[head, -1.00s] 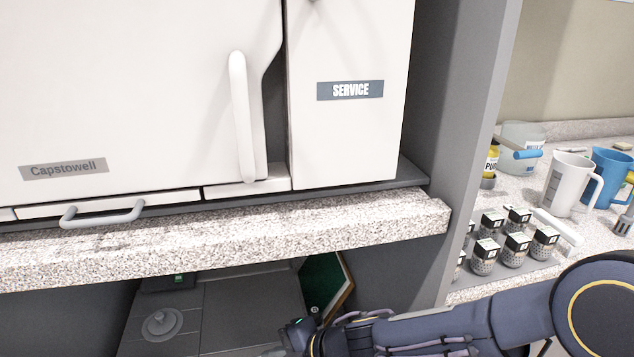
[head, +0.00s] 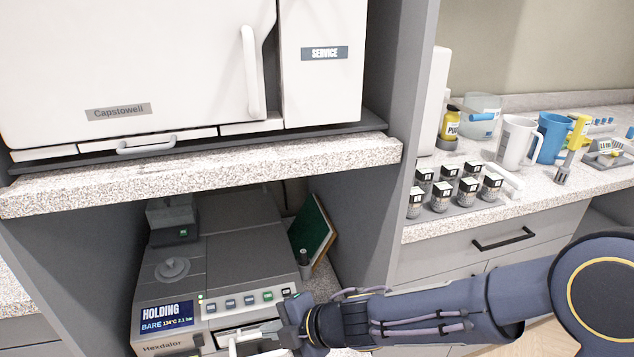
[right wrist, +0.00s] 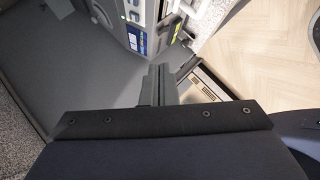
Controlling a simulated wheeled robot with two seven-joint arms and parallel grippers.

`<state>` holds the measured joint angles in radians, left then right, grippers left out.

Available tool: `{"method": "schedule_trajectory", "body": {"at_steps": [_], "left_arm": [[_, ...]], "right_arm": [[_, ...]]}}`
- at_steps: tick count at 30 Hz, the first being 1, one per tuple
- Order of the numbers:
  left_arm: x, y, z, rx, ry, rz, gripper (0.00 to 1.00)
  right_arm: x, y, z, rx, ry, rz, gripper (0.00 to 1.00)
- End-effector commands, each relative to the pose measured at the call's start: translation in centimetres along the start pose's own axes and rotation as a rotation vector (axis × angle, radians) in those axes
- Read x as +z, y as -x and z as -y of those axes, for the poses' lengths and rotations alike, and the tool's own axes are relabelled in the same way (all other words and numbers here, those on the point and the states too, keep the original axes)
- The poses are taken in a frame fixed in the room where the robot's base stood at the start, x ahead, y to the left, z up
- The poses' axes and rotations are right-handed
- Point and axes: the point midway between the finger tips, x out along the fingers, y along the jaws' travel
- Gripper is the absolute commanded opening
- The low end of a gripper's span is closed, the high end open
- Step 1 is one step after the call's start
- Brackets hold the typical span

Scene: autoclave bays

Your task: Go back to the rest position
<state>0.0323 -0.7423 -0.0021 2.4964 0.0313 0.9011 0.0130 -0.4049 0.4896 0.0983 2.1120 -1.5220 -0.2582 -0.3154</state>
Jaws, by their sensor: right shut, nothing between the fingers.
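My right arm comes in from the right of the head view, in front of the lower bay. Its gripper (head: 284,338) is low in the picture, at the front right of the grey Hexdalor unit (head: 235,262), and its fingertips are hard to make out there. In the right wrist view the gripper's dark fingers (right wrist: 158,84) are together with nothing between them. The same unit shows beyond them at the top (right wrist: 135,25). I cannot tell whether the gripper touches the unit. My left gripper is in neither view.
The Hexdalor screen (head: 167,315) reads HOLDING. Above it, a speckled shelf (head: 200,175) carries the white Capstowell machine (head: 120,60). A green board (head: 312,235) leans inside the bay. On the right counter stand black-topped jars (head: 440,195), a white jug (head: 517,142) and a blue jug (head: 552,137).

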Motion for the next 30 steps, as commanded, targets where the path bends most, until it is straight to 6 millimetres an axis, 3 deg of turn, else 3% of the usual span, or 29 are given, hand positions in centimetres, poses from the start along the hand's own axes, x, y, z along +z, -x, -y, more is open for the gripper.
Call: {"method": "schedule_trajectory", "body": {"at_steps": [7,14,17,21,25,27,30], "left_arm": [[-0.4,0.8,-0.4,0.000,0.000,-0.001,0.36],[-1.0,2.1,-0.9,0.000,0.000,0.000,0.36],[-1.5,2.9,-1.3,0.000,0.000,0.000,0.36],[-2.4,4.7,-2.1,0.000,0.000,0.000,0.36],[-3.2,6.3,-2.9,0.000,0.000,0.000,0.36],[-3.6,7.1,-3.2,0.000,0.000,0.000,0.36],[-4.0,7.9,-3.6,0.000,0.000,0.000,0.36]], "right_arm": [[2.8,3.8,-2.0,0.061,-0.143,0.131,0.00],[6.9,10.7,-3.5,0.159,-0.410,0.332,0.00],[8.9,15.4,-3.5,0.220,-0.596,0.445,0.00],[10.6,24.8,-1.3,0.335,-1.012,0.625,0.00],[8.7,31.7,3.0,0.419,-1.472,0.706,0.00],[6.5,33.9,5.0,0.442,-1.697,0.700,0.00],[3.2,35.5,7.0,0.451,-1.959,0.646,0.00]]}}
